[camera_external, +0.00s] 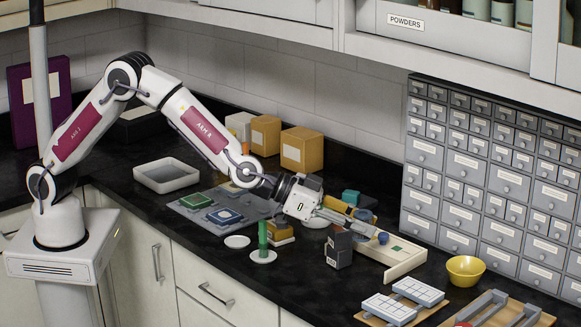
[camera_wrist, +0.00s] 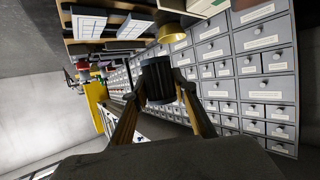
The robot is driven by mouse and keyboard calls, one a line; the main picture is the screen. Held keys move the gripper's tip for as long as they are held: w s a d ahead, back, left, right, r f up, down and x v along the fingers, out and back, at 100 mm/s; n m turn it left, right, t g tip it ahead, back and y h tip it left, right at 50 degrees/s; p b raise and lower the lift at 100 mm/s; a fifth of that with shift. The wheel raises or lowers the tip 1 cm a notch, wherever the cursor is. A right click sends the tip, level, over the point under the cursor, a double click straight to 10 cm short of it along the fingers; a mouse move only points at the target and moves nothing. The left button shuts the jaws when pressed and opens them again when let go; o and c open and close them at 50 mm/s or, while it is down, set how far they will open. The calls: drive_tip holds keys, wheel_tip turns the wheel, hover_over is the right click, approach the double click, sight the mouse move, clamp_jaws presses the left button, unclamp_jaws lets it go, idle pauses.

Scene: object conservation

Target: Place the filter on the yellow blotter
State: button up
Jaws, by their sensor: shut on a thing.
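My gripper (camera_external: 376,236) reaches down to the right over the counter, its long fingers extended. In the wrist view my gripper (camera_wrist: 160,88) is shut on a dark, ribbed, roughly cylindrical thing, which I take to be the filter (camera_wrist: 158,76). A small blue round part shows at the fingertips in the external view. The wrist view shows a yellow thing (camera_wrist: 96,103) at left.
A dark grey box (camera_external: 338,250) stands below my gripper. A cream tray (camera_external: 405,262) lies beside it, with a yellow bowl (camera_external: 466,269) further right. A green cylinder (camera_external: 263,236) stands on a white disc. The drawer cabinet (camera_external: 480,170) rises behind. A grey mat (camera_external: 190,212) lies left.

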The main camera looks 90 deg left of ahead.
drive_tip(key=s+a+r+n+y, duration=0.1)
drive_tip(key=s+a+r, duration=0.2)
drive_tip(key=a, duration=0.2)
drive_tip(key=n+g+y, duration=0.2)
drive_tip(key=n+y, duration=0.5)
drive_tip(key=y, duration=0.1)
hover_over(276, 231)
drive_tip(key=a, duration=0.4)
drive_tip(key=f, duration=0.2)
drive_tip(key=shift+s+d+r+h, duration=0.1)
drive_tip(key=shift+r+h, duration=0.1)
drive_tip(key=shift+h, duration=0.1)
drive_tip(key=shift+f, duration=0.15)
drive_tip(key=shift+f, duration=2.8)
drive_tip(key=shift+f, duration=0.1)
drive_tip(key=shift+f, duration=2)
drive_tip(key=shift+f, duration=0.1)
